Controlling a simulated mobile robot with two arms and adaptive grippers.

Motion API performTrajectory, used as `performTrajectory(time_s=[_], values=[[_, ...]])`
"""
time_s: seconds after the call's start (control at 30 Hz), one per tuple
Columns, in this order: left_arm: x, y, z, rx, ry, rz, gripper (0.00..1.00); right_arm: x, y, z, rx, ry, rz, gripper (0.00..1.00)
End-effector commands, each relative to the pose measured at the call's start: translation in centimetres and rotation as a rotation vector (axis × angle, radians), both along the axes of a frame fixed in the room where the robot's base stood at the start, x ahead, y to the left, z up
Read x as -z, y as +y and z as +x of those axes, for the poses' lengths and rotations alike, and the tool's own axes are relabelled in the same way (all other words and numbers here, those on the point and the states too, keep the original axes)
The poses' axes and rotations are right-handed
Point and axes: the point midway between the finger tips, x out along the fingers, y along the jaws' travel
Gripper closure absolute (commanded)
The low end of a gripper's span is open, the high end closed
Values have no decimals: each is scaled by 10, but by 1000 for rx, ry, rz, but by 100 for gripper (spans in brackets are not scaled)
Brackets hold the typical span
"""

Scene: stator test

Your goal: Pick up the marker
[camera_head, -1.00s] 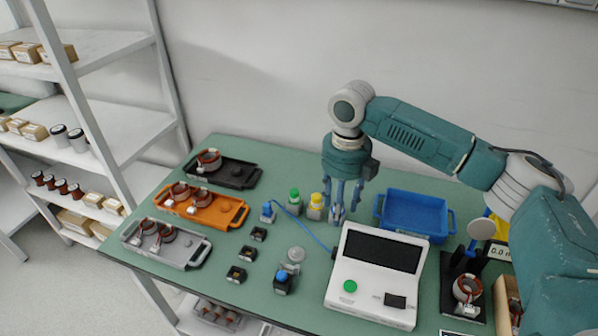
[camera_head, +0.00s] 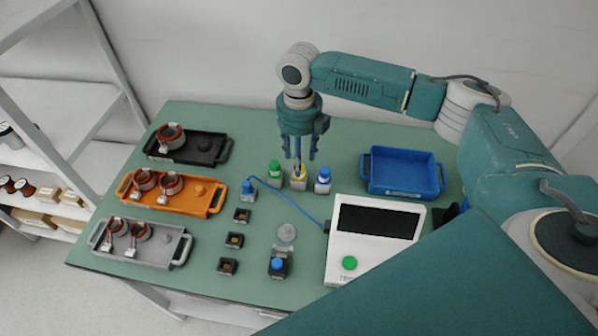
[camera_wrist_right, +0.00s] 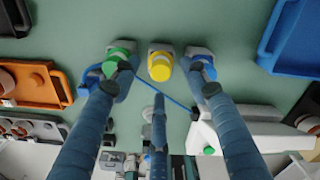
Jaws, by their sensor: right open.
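Three small capped holders stand in a row: one green (camera_head: 274,171), one yellow (camera_head: 299,181) and one blue (camera_head: 323,180). I cannot tell for sure which is the marker. My right gripper (camera_head: 299,158) points down over the yellow one, its fingers open and empty. In the right wrist view, the yellow cap (camera_wrist_right: 160,67) lies between the spread fingers (camera_wrist_right: 160,95). The green cap (camera_wrist_right: 117,57) is beside the left finger and the blue-capped one (camera_wrist_right: 202,64) beside the right finger. My left gripper is not in view.
A blue tray (camera_head: 403,190) and a white tester with a screen (camera_head: 343,244) stand to the right. Black (camera_head: 213,152), orange (camera_head: 204,205) and grey (camera_head: 178,247) trays hold coils at left. A blue cable (camera_head: 285,197) runs close in front of the row.

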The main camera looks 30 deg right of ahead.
Motion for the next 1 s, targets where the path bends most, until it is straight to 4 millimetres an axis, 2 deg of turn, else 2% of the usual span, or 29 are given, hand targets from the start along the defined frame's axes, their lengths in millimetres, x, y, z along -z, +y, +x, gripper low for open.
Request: performTrajectory(time_s=[0.1,0.23,0.37,0.57,0.7,0.8,1.0], values=[[-15,0,14,0,-20,-1,70,15,1,-3,0,5,-2,55],[-19,0,23,0,-34,-2,70,34,1,-2,-1,3,-1,55],[-20,0,21,-1,-30,-2,70,43,1,-2,-1,2,-1,55],[-18,1,12,-1,-16,0,70,43,1,-2,-1,1,-1,55],[-18,2,8,-1,-12,1,70,43,1,-2,-1,1,-1,83],[-18,2,8,0,-12,2,70,43,1,-2,-1,1,-1,100],[-18,2,8,0,-12,2,70,43,1,-2,-1,0,-1,100]])
